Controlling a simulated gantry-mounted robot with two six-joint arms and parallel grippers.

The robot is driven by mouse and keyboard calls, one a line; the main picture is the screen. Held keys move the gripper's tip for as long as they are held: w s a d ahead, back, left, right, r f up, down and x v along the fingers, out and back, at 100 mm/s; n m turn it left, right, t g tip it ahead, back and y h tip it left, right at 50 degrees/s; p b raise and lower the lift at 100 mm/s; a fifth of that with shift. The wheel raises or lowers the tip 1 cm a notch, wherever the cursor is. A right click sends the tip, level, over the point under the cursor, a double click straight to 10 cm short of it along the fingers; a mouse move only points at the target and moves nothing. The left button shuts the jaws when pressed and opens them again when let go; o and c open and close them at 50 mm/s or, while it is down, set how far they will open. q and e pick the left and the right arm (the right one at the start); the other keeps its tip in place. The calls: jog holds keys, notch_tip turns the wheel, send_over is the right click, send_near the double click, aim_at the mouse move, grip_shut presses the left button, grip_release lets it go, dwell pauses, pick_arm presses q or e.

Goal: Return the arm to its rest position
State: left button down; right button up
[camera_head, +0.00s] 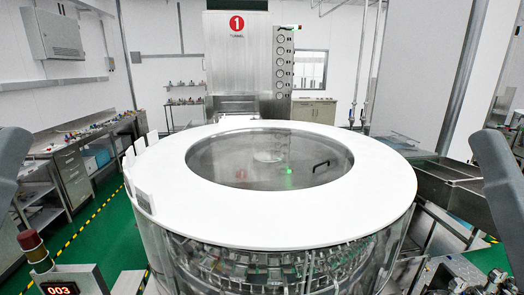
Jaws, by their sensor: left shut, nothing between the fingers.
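A grey link of my left arm (12,160) shows at the left edge. A grey link of my right arm (500,190) shows at the right edge. I cannot make out the fingers of either gripper. The rotary washer (290,222) fills the middle, with a broad white ring top and a round clear lid (262,165) in its centre. The lid has a dark handle (320,166) and a green light reflection. No arm part is seen over the washer top.
Several white upright panels (142,165) stand at the washer's left rim. A steel bench (75,178) with small items is at left. A signal lamp (33,248) stands front left. A metal chute (445,185) is at right. A steel cabinet marked 1 (237,55) stands behind.

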notch_tip(320, 180, up, 26)
jog(key=p, duration=2.2)
jog(key=shift+f+p, duration=0.2)
jog(key=shift+p, duration=0.1)
